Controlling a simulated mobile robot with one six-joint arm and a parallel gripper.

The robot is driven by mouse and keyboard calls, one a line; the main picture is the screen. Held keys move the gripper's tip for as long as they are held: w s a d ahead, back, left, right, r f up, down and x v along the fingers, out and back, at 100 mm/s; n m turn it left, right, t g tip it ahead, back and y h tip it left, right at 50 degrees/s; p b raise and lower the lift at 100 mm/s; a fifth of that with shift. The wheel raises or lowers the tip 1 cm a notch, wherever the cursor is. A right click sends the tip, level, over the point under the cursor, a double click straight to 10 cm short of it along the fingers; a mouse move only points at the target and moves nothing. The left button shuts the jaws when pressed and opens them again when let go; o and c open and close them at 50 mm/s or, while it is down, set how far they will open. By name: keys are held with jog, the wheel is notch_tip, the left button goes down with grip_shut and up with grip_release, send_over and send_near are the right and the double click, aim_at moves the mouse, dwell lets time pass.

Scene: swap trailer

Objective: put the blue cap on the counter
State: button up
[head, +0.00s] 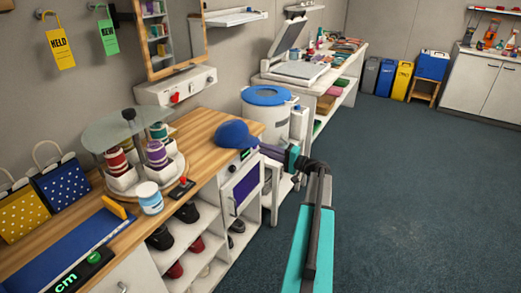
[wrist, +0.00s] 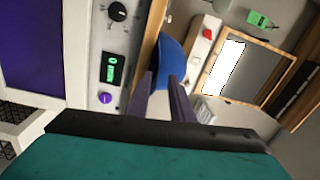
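The blue cap (head: 233,133) is at the right end of the wooden counter (head: 206,124), near its front edge. It also shows in the wrist view (wrist: 172,60), at the fingertips. My gripper (head: 262,149) comes in from the right, level with the cap. Its two purple fingers (wrist: 162,79) stand on either side of a blue part of the cap, which fills the gap between them. The gripper looks shut on the cap. I cannot tell whether the cap touches the counter.
A bin with a blue lid (head: 266,96) stands behind the cap. A wall mirror (head: 177,35) hangs above.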

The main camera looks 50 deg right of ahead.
jog(key=b+v, duration=0.1)
jog(key=v, duration=0.7)
jog(key=shift+s, duration=0.25)
dwell(0.4)
